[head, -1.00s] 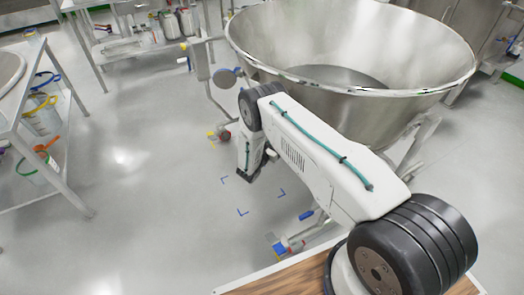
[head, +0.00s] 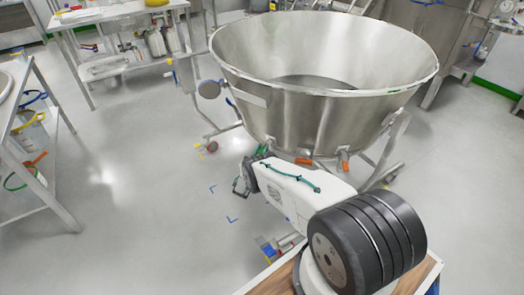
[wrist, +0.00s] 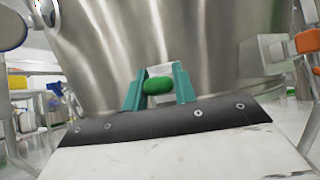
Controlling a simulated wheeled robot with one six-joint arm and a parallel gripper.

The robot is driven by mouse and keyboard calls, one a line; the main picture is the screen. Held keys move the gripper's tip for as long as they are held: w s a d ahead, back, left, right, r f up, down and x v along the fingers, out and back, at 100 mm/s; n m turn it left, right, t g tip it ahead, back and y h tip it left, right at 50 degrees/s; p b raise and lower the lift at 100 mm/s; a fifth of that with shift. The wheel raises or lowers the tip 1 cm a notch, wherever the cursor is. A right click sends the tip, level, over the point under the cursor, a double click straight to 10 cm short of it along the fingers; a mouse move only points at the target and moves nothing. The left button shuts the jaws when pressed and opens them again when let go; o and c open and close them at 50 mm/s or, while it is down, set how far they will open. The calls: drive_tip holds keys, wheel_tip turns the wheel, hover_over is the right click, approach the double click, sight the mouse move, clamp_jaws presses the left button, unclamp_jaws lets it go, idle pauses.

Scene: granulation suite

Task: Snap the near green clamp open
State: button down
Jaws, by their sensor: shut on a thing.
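The green clamp (wrist: 158,87) shows in the wrist view as a small rounded green handle against the steel wall of the big bowl (wrist: 150,45). My gripper (wrist: 159,88) has its two teal fingers on either side of this handle and is shut on it. The clamp's body and hinge are hidden, and I cannot tell whether the clamp is open or closed. In the head view a bit of green shows at the far end of my arm, below the bowl (head: 320,120); my fingertips are not clear there.
Two orange handles (head: 304,161) (head: 343,160) sit under the bowl, right of my gripper. The bowl stands on a wheeled steel frame (head: 390,145). Steel tables with containers stand at the left (head: 38,200) and back left (head: 110,17). The floor at left is clear.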

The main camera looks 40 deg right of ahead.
drive_tip(key=shift+s+f, duration=0.1)
drive_tip(key=shift+f, duration=0.15)
drive_tip(key=c, duration=1.1)
unclamp_jaws()
drive_tip(key=shift+r, duration=0.2)
